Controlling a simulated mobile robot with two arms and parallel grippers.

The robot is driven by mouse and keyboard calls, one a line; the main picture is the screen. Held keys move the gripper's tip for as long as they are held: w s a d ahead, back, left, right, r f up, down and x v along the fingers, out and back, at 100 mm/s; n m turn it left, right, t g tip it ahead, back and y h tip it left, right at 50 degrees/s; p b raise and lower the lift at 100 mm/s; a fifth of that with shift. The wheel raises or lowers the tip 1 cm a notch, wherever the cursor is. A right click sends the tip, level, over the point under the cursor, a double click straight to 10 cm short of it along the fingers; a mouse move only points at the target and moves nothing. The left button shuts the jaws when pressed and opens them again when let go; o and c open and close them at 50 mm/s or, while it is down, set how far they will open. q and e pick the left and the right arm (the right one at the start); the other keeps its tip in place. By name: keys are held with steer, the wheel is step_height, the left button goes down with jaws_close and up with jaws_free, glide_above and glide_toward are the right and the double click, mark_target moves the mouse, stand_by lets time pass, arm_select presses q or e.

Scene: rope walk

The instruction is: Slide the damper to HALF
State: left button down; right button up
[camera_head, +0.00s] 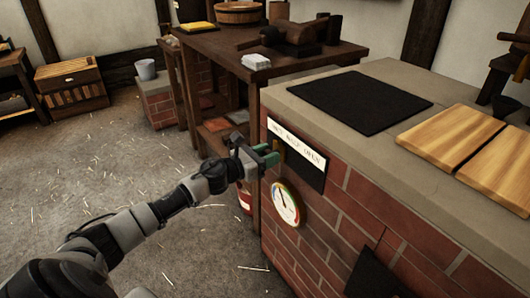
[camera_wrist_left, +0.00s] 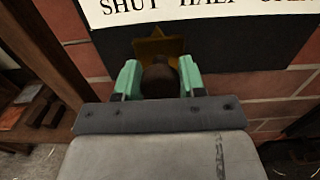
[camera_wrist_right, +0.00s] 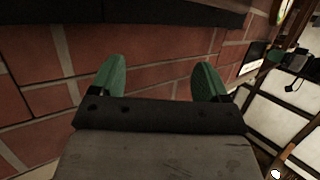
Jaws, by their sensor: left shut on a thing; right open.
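The damper's white label (camera_head: 297,143) reads SHUT, HALF, OPEN and sits on a black plate (camera_head: 312,178) on the brick side. A brass pointer (camera_wrist_left: 160,46) with a dark round knob (camera_wrist_left: 160,80) shows in the left wrist view. The pointer stands below the label, between the words SHUT and HALF. My left gripper (camera_head: 268,154) is shut on the knob, with a green finger on each side of it. My right gripper (camera_wrist_right: 159,80) is open and empty near brickwork in the right wrist view; it is outside the head view.
A round gauge (camera_head: 285,205) is on the bricks below the label. The stone top (camera_head: 390,75) carries a black mat (camera_head: 362,102) and wooden boards (camera_head: 455,138). A dark wooden table (camera_head: 215,45) stands behind. The floor at left is open, with scattered straw.

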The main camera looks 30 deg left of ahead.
arm_select(q)
steer(key=d, duration=0.1)
steer(key=s+d, duration=0.1)
steer(key=d+p, duration=0.1)
steer(key=d, duration=0.1)
steer(key=shift+s+d, duration=0.1)
steer(key=shift+s, duration=0.3)
steer(key=shift+d, duration=0.1)
steer(key=shift+s+d, duration=0.1)
steer(key=shift+d, duration=0.1)
arm_select(e)
steer(key=s+d+f+g, duration=0.1)
steer(key=s+f+g, duration=0.1)
steer(key=s+d+f+g+h, duration=0.1)
steer(key=f+g, duration=0.1)
steer(key=shift+s+d, duration=0.2)
steer(key=shift+s, duration=0.15)
arm_select(q)
steer(key=c, duration=0.7)
jaws_free()
steer(key=shift+a, duration=0.1)
